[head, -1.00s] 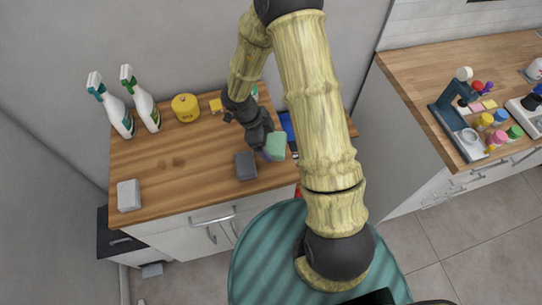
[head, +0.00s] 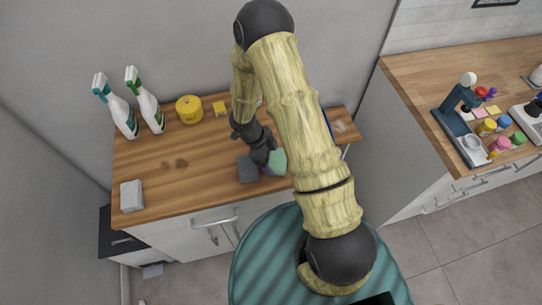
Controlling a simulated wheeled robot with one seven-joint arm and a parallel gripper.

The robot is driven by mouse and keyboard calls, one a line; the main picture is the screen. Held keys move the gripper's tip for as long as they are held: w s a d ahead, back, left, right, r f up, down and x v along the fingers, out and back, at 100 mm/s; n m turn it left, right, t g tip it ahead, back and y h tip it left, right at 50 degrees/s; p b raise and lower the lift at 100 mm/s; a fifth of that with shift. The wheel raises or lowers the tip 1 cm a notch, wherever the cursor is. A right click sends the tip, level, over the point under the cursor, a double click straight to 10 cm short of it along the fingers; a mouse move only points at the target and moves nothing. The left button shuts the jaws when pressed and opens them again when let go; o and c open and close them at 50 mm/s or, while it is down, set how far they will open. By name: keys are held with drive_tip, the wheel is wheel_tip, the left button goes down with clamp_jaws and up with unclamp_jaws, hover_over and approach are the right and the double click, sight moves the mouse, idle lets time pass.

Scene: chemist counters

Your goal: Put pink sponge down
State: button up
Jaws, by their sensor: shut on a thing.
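My gripper (head: 266,158) is over the right half of the wooden counter top (head: 200,185), near its front edge. It is shut on a small block with a pale green face (head: 278,161), which looks like the sponge. No clearly pink side of it shows, and the fingers and arm hide part of it. I cannot tell whether it touches the counter.
A light grey block (head: 131,196) lies front left. The counter's left middle is clear. My arm hides much of the right.

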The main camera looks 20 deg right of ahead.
drive_tip(key=shift+f, duration=0.1)
drive_tip(key=o, duration=0.9)
drive_tip(key=shift+c, duration=0.2)
drive_tip(key=b+v, duration=0.1)
drive_tip(key=v, duration=1.1)
